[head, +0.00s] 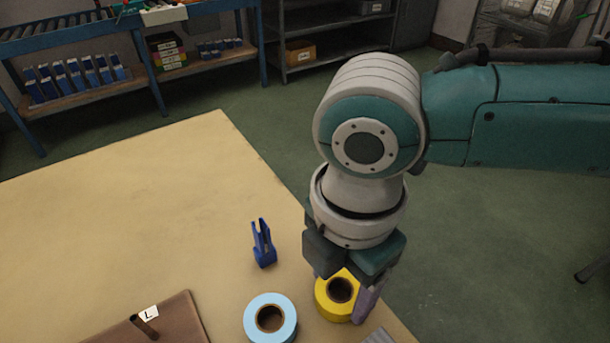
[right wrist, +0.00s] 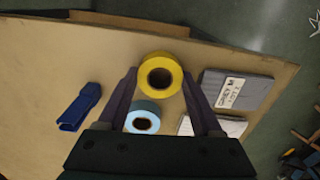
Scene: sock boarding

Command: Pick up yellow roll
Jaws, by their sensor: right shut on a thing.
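The yellow roll (head: 325,298) is near the right edge of the tan table, with its round hole facing up. My right gripper (head: 345,297) reaches down over it, with a finger on either side. In the right wrist view, the yellow roll (right wrist: 160,59) sits between the two fingertips of the right gripper (right wrist: 159,76), which is shut on it. I cannot tell whether the roll still touches the table. My left gripper is not in view.
A light blue roll (head: 256,303) stands close to the left of the yellow one. A blue clip-like holder (head: 263,246) is behind it. A brown board (head: 175,318) lies at the front left. Grey labelled packs (right wrist: 238,92) lie close by. The table's back left is clear.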

